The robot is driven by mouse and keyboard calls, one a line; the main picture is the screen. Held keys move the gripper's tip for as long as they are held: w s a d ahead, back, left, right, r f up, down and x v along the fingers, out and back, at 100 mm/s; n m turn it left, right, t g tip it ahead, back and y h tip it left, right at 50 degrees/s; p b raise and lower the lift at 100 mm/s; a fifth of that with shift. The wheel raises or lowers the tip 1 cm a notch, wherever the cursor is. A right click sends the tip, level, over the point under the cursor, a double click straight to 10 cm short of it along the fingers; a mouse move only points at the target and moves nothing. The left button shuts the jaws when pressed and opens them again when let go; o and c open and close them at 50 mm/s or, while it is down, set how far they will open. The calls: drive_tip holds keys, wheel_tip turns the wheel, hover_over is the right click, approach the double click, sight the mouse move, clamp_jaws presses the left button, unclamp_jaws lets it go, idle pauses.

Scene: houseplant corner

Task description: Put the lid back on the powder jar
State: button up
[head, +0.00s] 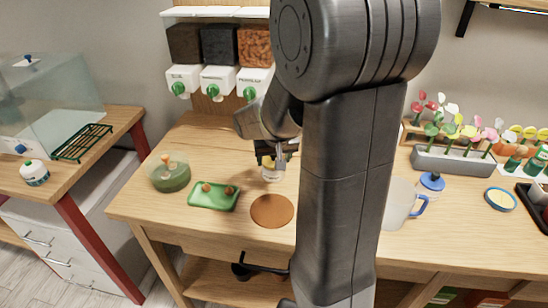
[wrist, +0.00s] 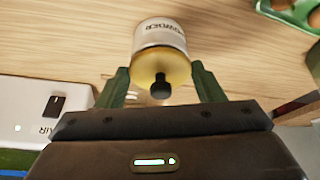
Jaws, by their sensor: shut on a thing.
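The powder jar (wrist: 160,32) is a pale jar with "POWDER" printed on it. It stands on the wooden worktop, and in the head view the jar (head: 272,174) is below my gripper (head: 270,158). The lid (wrist: 150,68) is yellow with a black knob and lies at the jar's mouth in the wrist view. My gripper (wrist: 160,72) has one green finger on each side of the lid and is shut on it. I cannot tell whether the lid rests on the rim or is held just above it.
A green bowl (head: 169,178), a green tray (head: 212,206) with brown round things and a flat brown disc (head: 272,211) lie near the jar. A clear jug (head: 398,204) stands right of my arm. Dispensers (head: 219,79) stand behind. My arm hides the worktop's middle.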

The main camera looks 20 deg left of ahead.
drive_tip(key=o, duration=1)
drive_tip(key=shift+o, duration=0.6)
drive_tip(key=shift+o, duration=1)
drive_tip(key=shift+r, duration=0.1)
drive_tip(key=shift+r+p, duration=2.65)
drive_tip(key=shift+r, duration=0.8)
